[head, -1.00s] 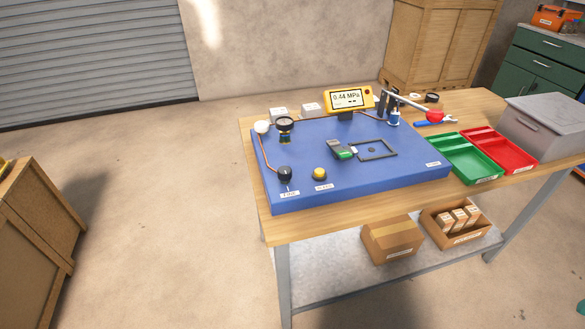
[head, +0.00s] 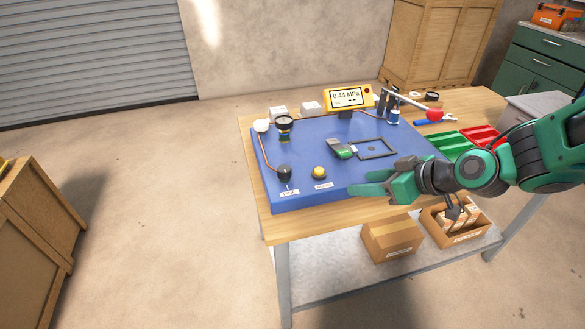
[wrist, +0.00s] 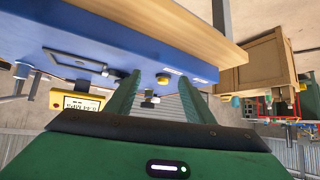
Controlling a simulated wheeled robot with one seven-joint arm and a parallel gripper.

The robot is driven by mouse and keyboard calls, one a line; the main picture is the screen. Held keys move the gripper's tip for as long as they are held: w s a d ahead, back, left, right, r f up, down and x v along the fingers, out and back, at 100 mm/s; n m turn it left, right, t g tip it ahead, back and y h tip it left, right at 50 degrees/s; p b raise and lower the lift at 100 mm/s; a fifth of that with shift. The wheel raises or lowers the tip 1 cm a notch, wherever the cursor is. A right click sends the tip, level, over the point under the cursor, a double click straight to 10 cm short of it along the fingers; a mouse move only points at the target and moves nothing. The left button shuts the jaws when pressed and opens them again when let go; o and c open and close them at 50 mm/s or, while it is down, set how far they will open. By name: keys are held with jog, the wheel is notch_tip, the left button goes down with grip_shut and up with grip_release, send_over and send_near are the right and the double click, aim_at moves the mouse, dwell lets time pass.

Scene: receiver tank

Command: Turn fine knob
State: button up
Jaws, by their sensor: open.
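The fine knob (head: 284,173) is a black round knob at the front left corner of the blue panel (head: 300,160), with a white label in front of it. A yellow button (head: 319,173) sits to its right. My gripper (head: 362,183) is open and empty over the panel's front right part, pointing left, apart from the knob. In the wrist view, the open fingers (wrist: 158,80) frame the yellow button (wrist: 163,77). I cannot make out the fine knob there. The yellow display (head: 348,98) reads 0.44 MPa.
A green-edged device (head: 340,148) and a black frame (head: 373,148) lie mid-panel. Green and red trays (head: 480,135) are at the right, partly behind my arm.

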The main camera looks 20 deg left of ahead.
aim_at(285, 169)
jog(key=s+a+n+y, duration=0.2)
jog(key=a+y, duration=0.2)
jog(key=a, duration=0.9)
jog(key=shift+t, duration=0.3)
jog(key=x, duration=1)
jog(key=shift+w+a+r, duration=0.25)
jog(key=shift+w+r, duration=0.05)
jog(key=shift+c, duration=0.5)
jog(key=c, duration=0.9)
